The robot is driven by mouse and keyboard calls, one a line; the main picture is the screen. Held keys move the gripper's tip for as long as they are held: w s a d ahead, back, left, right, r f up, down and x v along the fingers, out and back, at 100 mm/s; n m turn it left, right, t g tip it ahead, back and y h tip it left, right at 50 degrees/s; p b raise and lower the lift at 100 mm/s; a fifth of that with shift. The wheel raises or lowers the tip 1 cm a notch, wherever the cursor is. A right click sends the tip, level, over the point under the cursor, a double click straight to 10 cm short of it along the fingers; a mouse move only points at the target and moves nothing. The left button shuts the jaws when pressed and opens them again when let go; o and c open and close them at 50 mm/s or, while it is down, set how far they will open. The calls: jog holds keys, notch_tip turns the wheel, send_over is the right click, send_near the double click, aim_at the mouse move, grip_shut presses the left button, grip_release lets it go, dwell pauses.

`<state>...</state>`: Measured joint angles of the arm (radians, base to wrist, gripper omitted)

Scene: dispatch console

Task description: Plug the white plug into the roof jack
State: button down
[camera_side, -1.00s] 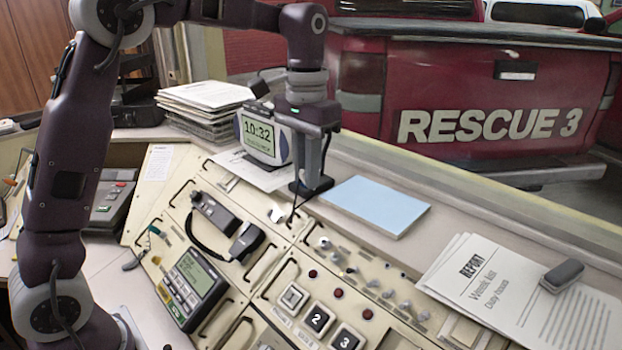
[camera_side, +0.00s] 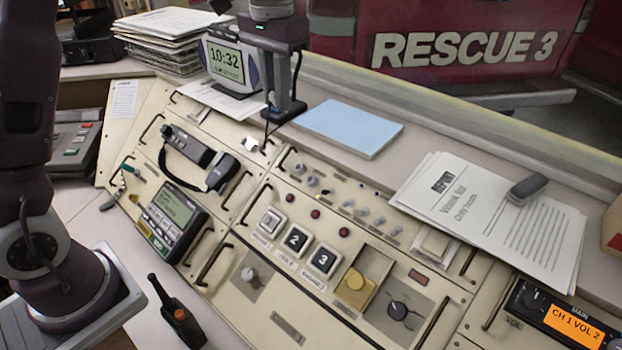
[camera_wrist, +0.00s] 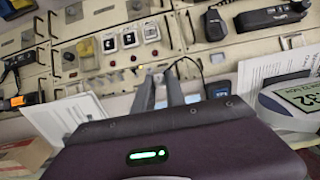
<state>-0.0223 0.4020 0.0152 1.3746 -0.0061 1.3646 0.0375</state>
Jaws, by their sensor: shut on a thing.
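My gripper (camera_side: 285,112) hangs fingers down at the back of the console, between the desk clock and the blue pad. In the wrist view its two fingers (camera_wrist: 161,85) are close together. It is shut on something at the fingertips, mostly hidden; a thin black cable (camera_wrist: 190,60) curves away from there. A small white piece (camera_side: 250,143) sits on the panel just left of and below the gripper; I cannot tell whether it is the white plug. Jacks and knobs (camera_side: 347,204) run in a slanting row right of it. Their labels are unreadable, so I cannot tell which is the roof jack.
The clock (camera_side: 225,62) stands close left of my gripper, the blue pad (camera_side: 348,128) close right. A handset (camera_side: 222,172), a green plug (camera_side: 127,168) and numbered buttons (camera_side: 296,239) are on the console. Papers (camera_side: 490,215) with a grey stapler-like object (camera_side: 528,188) lie right.

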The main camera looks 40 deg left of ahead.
jog(key=shift+w+d+f, duration=0.25)
jog(key=shift+d+f, duration=0.45)
jog(key=shift+f, duration=1.7)
jog(key=shift+w+d+f, duration=0.25)
jog(key=shift+d+f, duration=0.45)
jog(key=shift+f, duration=1.75)
jog(key=shift+w+d+f, duration=0.25)
jog(key=shift+d+f, duration=0.45)
jog(key=shift+f, duration=1.7)
jog(key=shift+w+f, duration=0.3)
jog(key=shift+f, duration=0.2)
jog(key=shift+w+f, duration=0.25)
jog(key=shift+f, duration=0.2)
jog(key=c, duration=1.3)
grip_release()
notch_tip(320, 180, up, 7)
